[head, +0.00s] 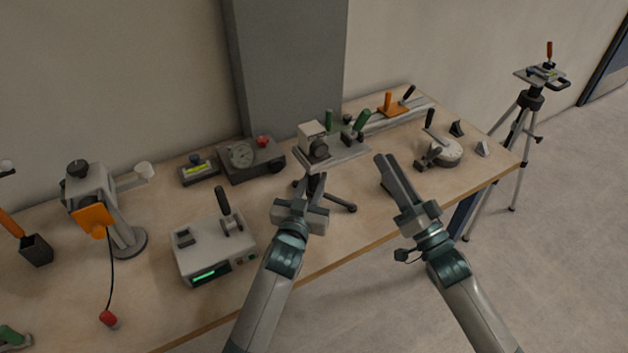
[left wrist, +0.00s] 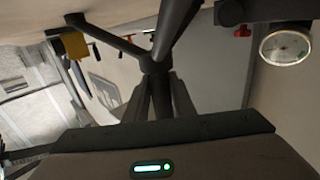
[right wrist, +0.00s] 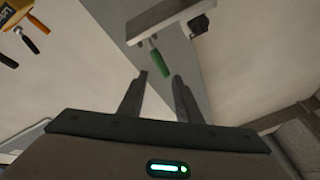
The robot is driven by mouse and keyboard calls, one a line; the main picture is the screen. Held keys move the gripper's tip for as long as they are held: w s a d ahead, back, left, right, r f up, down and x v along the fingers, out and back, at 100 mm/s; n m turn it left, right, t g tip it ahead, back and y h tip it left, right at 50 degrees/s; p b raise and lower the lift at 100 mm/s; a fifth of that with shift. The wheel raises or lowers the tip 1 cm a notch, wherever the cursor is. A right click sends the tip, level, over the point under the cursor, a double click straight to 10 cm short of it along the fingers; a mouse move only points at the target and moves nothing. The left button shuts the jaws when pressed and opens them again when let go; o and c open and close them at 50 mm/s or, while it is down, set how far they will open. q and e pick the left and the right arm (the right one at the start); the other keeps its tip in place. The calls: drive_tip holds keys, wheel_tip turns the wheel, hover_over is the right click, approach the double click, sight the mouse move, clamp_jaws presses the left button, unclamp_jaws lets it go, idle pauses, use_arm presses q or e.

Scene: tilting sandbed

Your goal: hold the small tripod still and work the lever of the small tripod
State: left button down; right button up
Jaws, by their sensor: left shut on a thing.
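The small tripod (head: 318,178) stands near the middle of the table. A green-handled lever (head: 361,123) rises at the plate's right side; a green handle also shows in the right wrist view (right wrist: 158,60). My left gripper (head: 311,187) is shut on the tripod's column below the plate; the left wrist view shows the leg hub (left wrist: 155,66) just beyond its fingers (left wrist: 160,98). My right gripper (head: 384,170) is open and empty, right of the plate and apart from the lever.
A grey box with a black lever (head: 210,252) stands left of my left arm. A gauge box (head: 250,160) is behind it. A round dial device (head: 440,152) and an orange-handled rail (head: 398,110) lie to the right. A tall tripod (head: 525,125) stands on the floor beyond the table.

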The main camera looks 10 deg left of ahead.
drive_tip(key=shift+c, duration=0.3)
clamp_jaws()
drive_tip(key=s+d+f+n+g+y, duration=0.1)
drive_tip(key=d+n+g, duration=0.1)
drive_tip(key=n, duration=1.2)
drive_tip(key=d+f+n+g+y, duration=0.1)
drive_tip(key=d+n, duration=0.3)
drive_tip(key=n, duration=1)
drive_tip(key=shift+s+d+f+n+g+y, duration=0.2)
drive_tip(key=shift+s+n+g+y, duration=0.15)
drive_tip(key=shift+y, duration=0.45)
